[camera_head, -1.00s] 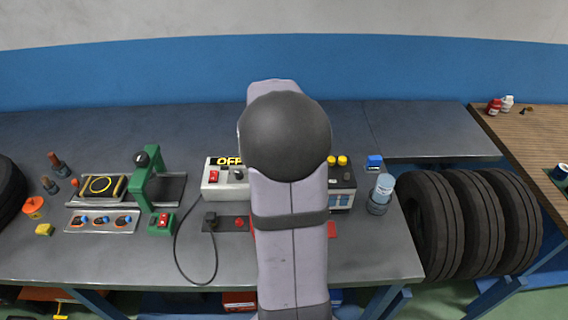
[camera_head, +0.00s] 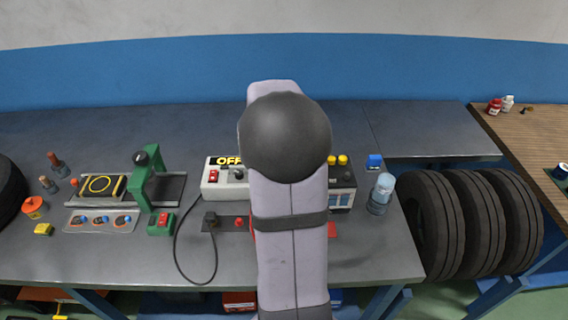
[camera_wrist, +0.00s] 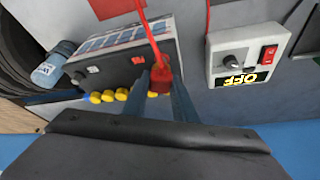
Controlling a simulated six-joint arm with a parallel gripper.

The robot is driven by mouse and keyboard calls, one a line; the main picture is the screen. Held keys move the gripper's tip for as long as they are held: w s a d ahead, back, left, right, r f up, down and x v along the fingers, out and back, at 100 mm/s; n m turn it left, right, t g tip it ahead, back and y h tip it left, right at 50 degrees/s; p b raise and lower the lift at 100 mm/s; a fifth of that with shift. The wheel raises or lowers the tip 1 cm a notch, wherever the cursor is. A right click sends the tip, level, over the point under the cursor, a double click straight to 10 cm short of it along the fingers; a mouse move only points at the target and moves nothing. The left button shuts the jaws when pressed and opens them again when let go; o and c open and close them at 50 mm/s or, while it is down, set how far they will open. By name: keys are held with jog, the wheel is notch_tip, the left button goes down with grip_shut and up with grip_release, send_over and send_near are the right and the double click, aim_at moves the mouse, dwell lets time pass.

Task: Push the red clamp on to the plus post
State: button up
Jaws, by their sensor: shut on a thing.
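In the wrist view my gripper (camera_wrist: 160,90) is shut on the red clamp (camera_wrist: 160,72), with a blue-grey finger on each side. A red cable (camera_wrist: 148,32) runs from the clamp toward the top of the picture. The battery (camera_wrist: 125,50) with its blue-marked face lies right behind the clamp. A red mark (camera_wrist: 137,60) shows on it close to the clamp's left. The plus post is not clearly seen, and I cannot tell whether the clamp touches it. In the head view my arm hides the gripper and clamp; part of the battery (camera_head: 342,190) shows at the arm's right.
The charger (camera_head: 212,178) with its OFF display stands left of my arm; its red switch (camera_wrist: 269,54) shows in the wrist view. A bottle (camera_head: 382,192) stands right of the battery. A black plug (camera_head: 210,218) lies in front of the charger.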

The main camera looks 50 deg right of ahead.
jog(key=shift+f+b, duration=0.95)
jog(key=shift+f, duration=0.1)
dwell(0.5)
jog(key=o, duration=1.4)
jog(key=shift+c, duration=0.2)
jog(key=shift+r, duration=0.2)
jog(key=shift+r+p, duration=2.7)
jog(key=shift+r, duration=0.7)
